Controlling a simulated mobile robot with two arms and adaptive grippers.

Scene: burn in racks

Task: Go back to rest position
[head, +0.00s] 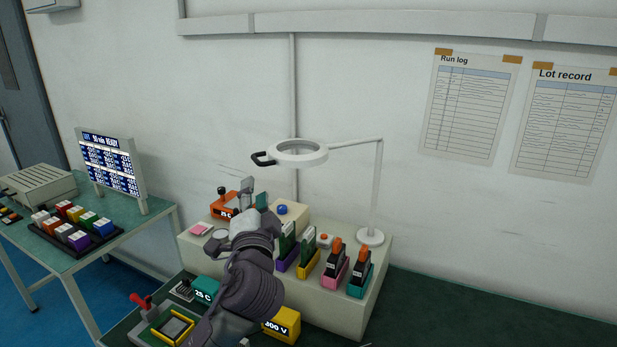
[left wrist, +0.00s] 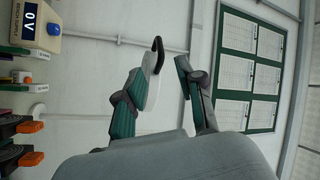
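My left arm reaches in from the bottom of the head view, and its gripper (head: 254,196) is above the back of the raised white bench (head: 345,308). In the left wrist view the two fingers of this gripper (left wrist: 163,78) stand apart with nothing held between them. The black handle and pale ring of the magnifier lamp (head: 299,153) show behind the fingers in the wrist view. My right gripper is in neither view.
Boards in purple, yellow, pink (head: 335,278) and teal (head: 359,281) sockets stand right of my arm. An orange unit (head: 224,207) stands left of the gripper. A yellow 300 V box (head: 282,325) is close beside the forearm. A side table (head: 120,245) holds coloured blocks and a screen (head: 112,163).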

